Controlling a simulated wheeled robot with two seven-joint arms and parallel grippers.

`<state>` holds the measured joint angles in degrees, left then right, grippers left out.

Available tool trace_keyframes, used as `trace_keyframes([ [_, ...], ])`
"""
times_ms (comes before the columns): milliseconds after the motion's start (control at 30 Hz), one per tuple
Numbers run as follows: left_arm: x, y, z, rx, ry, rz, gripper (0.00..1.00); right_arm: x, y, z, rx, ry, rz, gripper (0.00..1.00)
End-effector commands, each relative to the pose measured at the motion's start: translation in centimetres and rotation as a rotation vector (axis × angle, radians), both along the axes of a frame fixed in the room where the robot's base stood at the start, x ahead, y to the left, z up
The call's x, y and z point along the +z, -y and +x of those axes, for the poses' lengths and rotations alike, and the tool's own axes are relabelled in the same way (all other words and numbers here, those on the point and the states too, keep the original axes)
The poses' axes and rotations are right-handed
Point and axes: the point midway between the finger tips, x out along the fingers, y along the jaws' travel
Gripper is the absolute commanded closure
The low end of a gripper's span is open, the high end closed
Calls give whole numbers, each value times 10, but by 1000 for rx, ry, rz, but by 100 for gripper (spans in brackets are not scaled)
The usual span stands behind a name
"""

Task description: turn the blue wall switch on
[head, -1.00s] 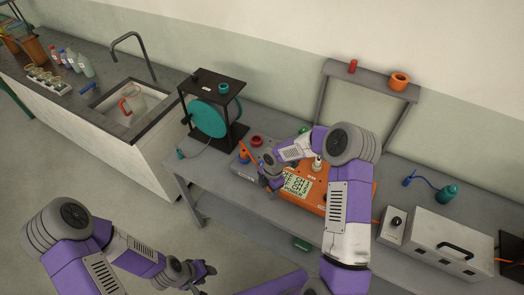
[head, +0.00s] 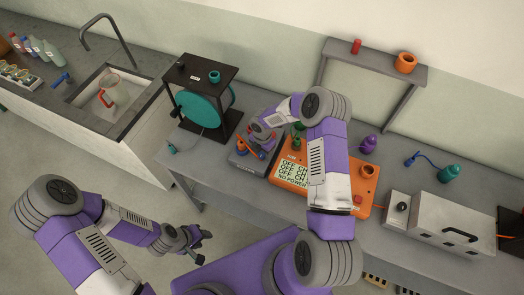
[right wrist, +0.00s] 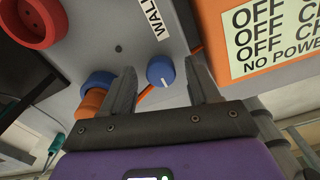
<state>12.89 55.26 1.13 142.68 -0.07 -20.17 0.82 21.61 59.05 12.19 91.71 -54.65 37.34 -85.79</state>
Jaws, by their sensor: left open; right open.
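The blue wall switch (right wrist: 160,70) is a round blue knob with a white pointer line, on a grey box (right wrist: 95,50) with a label reading "WAL…". In the head view the grey box (head: 243,161) stands on the bench, left of the orange unit, and my right gripper (head: 262,142) is over it, largely hiding the knob. In the right wrist view my right gripper (right wrist: 160,80) is open, with one finger on each side of the knob; contact cannot be told. My left gripper (head: 200,246) is open and empty, in front of the bench.
The orange unit (head: 325,197) has a display reading "OFF" and "NO POWER". A red socket (right wrist: 35,18) and a blue ring with an orange plug (right wrist: 95,95) are near the knob. A black frame with a teal disc (head: 202,108) stands left; a white box (head: 460,225) stands right.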

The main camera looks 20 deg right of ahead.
Motion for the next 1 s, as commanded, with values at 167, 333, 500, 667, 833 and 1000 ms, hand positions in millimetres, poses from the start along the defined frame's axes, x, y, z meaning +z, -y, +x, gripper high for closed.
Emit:
trace_keyframes([
  [167, 0, 0, 0, 0, -1, 0, 57, -4, 0, 0, 0, -1, 0, 40],
  [333, 0, 0, 0, 0, -1, 0, 57, -3, 0, 0, 0, -1, 0, 46],
  [500, 0, 0, 0, 0, 0, 0, 57, -3, 0, 0, 0, -1, 0, 72],
  [667, 0, 0, 0, 0, 0, 0, 57, -3, 0, 0, 0, -1, 0, 96],
  [833, -1, 0, 0, 0, 0, 0, 57, -3, 0, 0, -8, -1, 0, 96],
  [1000, -8, 0, 0, 0, 0, 0, 57, -4, 0, 0, -53, 1, -2, 96],
])
